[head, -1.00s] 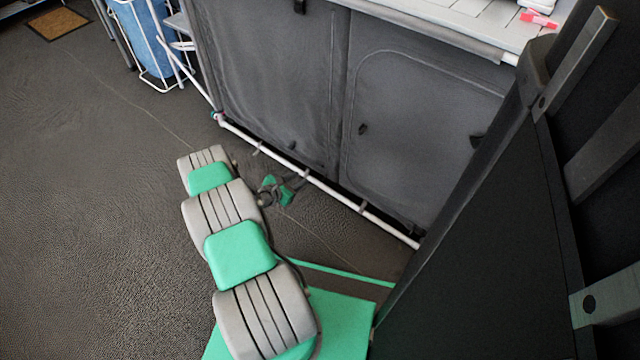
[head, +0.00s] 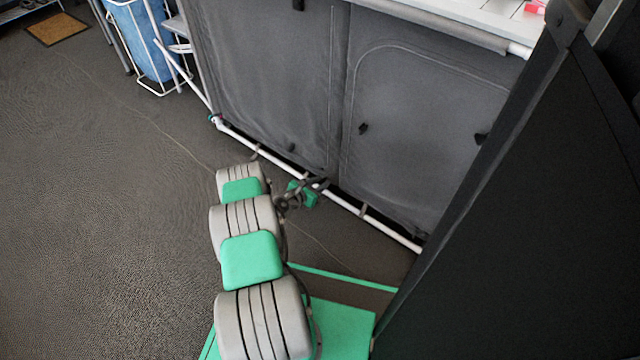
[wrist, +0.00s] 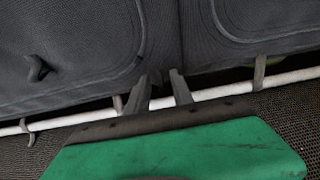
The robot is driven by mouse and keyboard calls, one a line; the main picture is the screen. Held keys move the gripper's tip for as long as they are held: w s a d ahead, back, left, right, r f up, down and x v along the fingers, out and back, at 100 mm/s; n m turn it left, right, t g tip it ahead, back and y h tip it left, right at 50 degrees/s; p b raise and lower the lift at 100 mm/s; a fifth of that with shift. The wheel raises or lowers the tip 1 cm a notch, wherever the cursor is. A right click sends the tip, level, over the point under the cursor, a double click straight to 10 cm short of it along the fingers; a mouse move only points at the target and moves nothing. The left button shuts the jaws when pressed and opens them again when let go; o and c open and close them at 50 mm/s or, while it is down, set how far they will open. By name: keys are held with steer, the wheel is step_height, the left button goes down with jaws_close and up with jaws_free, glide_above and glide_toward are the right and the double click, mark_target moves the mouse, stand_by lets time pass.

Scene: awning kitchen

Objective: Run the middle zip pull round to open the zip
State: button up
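Dark pulls hang on the grey fabric front. The middle one (head: 363,128) is near the left edge of the right panel, beside its curved seam. Another (head: 291,147) is low on the left panel, and a third (head: 481,138) is at the right. One pull (wrist: 38,68) shows at the left in the wrist view, apparently the left panel's low one. My gripper (head: 320,184) is low by the bottom rail, below the middle pull and apart from it. In the wrist view its two fingers (wrist: 160,80) stand apart with nothing between them.
A white rail (head: 285,162) runs along the cabinet's foot, close to my gripper; it also crosses the wrist view (wrist: 220,92). A white-framed stand with a blue bag (head: 150,45) is at the upper left.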

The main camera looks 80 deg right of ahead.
jaws_close()
stand_by(1.2)
